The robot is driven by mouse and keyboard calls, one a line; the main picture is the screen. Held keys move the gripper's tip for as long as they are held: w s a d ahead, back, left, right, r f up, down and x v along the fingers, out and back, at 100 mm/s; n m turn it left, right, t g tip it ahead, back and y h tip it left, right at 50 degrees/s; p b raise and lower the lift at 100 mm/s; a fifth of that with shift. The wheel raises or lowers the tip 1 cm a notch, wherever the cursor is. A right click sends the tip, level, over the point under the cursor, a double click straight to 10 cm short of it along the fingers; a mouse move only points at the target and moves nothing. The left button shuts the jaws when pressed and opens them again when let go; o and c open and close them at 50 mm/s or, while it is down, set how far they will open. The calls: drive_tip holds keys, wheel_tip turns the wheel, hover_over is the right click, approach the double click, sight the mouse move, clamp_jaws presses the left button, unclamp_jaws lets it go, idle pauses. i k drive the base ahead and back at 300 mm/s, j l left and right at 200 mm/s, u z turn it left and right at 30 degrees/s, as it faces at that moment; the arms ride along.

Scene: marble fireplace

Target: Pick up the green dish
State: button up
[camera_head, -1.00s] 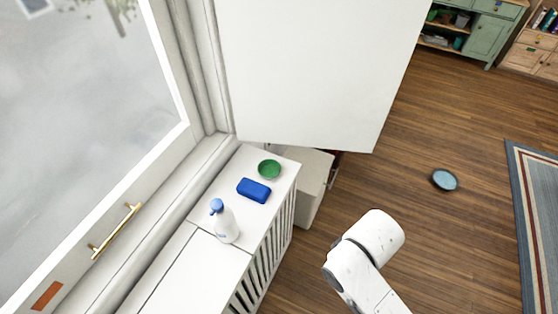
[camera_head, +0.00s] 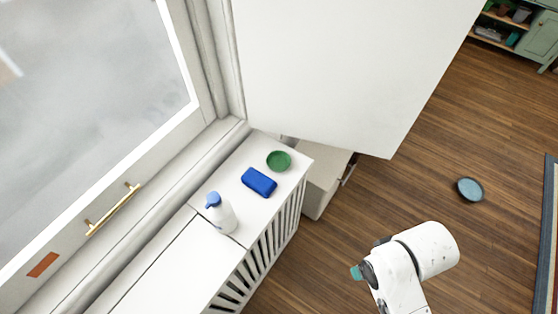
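The green dish (camera_head: 279,160) is small and round. It sits upright near the far end of the white slatted cabinet top (camera_head: 236,196), just behind a blue block. My white arm (camera_head: 424,252) shows at the lower right, over the floor, well apart from the dish. A small teal part shows at its left side, and I cannot tell what it is. My gripper's fingers cannot be made out in this view.
The blue block (camera_head: 259,182) and a white bottle with a blue top (camera_head: 219,213) stand on the same cabinet top. A large white panel (camera_head: 335,70) rises behind the dish. A beige box (camera_head: 325,178) stands beside the cabinet. A blue-grey round dish (camera_head: 470,189) lies on open wooden floor.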

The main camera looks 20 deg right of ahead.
sight(278, 162)
drive_tip(key=i+j+z, duration=0.15)
drive_tip(key=j, duration=0.2)
drive_tip(key=i+j+z, duration=0.2)
drive_tip(key=j, duration=0.15)
drive_tip(key=i+j+z, duration=0.15)
drive_tip(key=j, duration=0.25)
drive_tip(key=j+z, duration=0.15)
drive_tip(key=j, duration=0.2)
drive_tip(key=i, duration=0.05)
